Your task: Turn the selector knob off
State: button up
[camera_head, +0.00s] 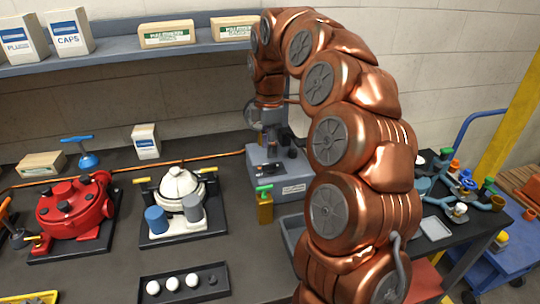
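A grey box (285,182) with a pale label on its front stands on the dark bench near the middle of the picture. Small dark parts show on its upper face, but I cannot make out which is the selector knob or how it is turned. My copper arm arches over from the right, and its end points down at the box. My gripper (268,128) is at the box's top and back, small and partly merged with the grey parts there. I cannot tell whether its fingers are open or touch anything.
A red motor (74,210) and a white motor (178,195) sit on dark plates at left. A yellow block with a green handle (265,207) stands just before the grey box. A tray with white balls (184,284) lies in front. A shelf (120,53) runs above.

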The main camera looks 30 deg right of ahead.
aim_at(269, 164)
notch_tip(269, 164, up, 6)
jog(key=shift+r, duration=0.25)
dwell(0.7)
jog(key=s+a+f+m, duration=0.25)
jog(key=s+a, duration=0.25)
jog(key=s, duration=0.3)
jog(key=s+a+f+m, duration=0.1)
jog(key=s+a+m, duration=0.3)
jog(key=s, duration=0.4)
jog(key=s+a+f+m+g, duration=0.1)
jog(key=s+f+m, duration=0.3)
jog(key=s, duration=0.6)
jog(key=s+a+f+m, duration=0.1)
jog(key=s+f+m, duration=0.4)
jog(key=s, duration=0.4)
jog(key=shift+s+f+g, duration=0.35)
jog(key=shift+f+g, duration=0.05)
jog(key=shift+f, duration=0.45)
